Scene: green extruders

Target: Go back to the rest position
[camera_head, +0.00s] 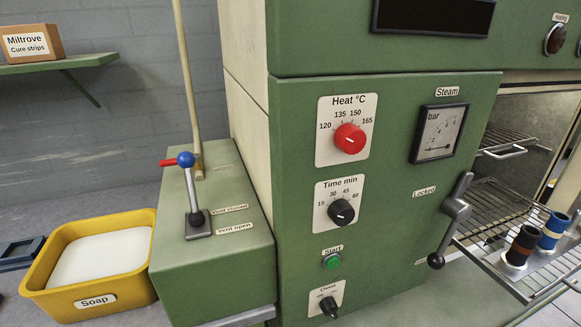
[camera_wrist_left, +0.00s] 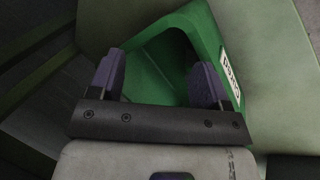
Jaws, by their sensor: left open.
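My left gripper (camera_wrist_left: 158,82) shows in the left wrist view, with its two purple-grey fingers apart and nothing between them. A green bin (camera_wrist_left: 207,38) with a white label lies beyond the fingers; the label is turned and hard to read. I cannot tell how far the fingers are from the bin. Neither gripper shows in the head view, and my right gripper is in no view.
The green machine (camera_head: 390,235) with dials and a lever (camera_head: 457,210) fills the middle of the head view. A yellow soap tub (camera_head: 35,290) stands at left. Wire racks (camera_head: 500,275) with dark and blue cylinders jut out at right. A shelf (camera_head: 60,64) holds a box (camera_head: 30,43).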

